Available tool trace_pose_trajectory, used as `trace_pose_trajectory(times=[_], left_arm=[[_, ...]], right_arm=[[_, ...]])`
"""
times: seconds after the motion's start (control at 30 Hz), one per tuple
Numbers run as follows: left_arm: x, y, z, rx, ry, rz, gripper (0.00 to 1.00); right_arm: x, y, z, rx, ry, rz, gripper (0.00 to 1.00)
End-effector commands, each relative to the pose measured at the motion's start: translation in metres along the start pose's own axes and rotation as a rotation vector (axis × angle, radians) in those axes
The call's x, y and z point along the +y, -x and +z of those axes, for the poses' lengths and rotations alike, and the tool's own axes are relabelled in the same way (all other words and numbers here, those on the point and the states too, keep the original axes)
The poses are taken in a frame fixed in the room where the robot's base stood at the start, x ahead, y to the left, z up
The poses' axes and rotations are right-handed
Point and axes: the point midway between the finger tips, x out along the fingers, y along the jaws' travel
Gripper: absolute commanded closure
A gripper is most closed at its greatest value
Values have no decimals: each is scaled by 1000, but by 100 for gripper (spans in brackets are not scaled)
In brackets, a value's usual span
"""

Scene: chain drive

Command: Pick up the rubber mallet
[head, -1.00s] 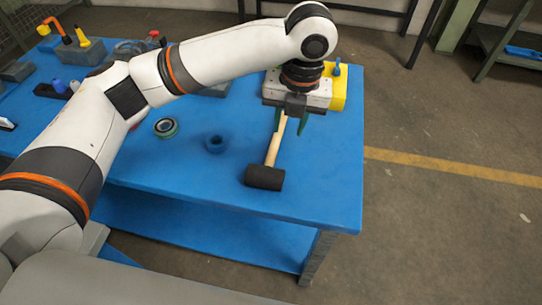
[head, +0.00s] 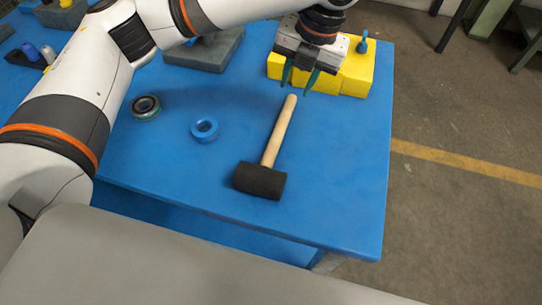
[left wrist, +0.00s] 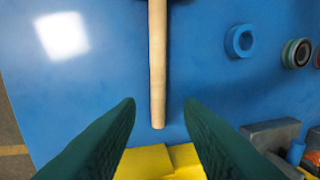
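The rubber mallet has a black head (head: 260,181) and a pale wooden handle (head: 279,130). It lies on the blue table (head: 335,180), head toward me and handle end pointing away. My left gripper (head: 299,84) is above the far end of the handle, fingers pointing down, open and empty. In the left wrist view the handle (left wrist: 158,65) comes down between the two green fingertips (left wrist: 160,108) without touching either. My right gripper is in neither view.
Yellow blocks (head: 355,75) stand just behind the gripper, with a blue peg (head: 362,45) on top. A blue ring (head: 204,130) and a dark green-rimmed ring (head: 146,107) lie left of the mallet. A grey block (head: 205,52) stands farther back. The table is clear right of the mallet.

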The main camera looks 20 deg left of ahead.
Motion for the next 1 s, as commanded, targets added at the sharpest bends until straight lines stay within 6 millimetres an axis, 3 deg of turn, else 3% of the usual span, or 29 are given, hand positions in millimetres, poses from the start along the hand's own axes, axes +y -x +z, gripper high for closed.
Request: trace_pose_trajectory(times=[0.3,0.57,0.8,1.0], left_arm=[[0,-52,1,-3,-1,-1,66],[1,-73,0,-2,-1,0,66],[3,-108,0,-2,0,-1,66],[3,-116,0,0,-1,0,66]], right_arm=[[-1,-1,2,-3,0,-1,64],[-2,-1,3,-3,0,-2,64],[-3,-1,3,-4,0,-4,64],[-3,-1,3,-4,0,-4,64]])
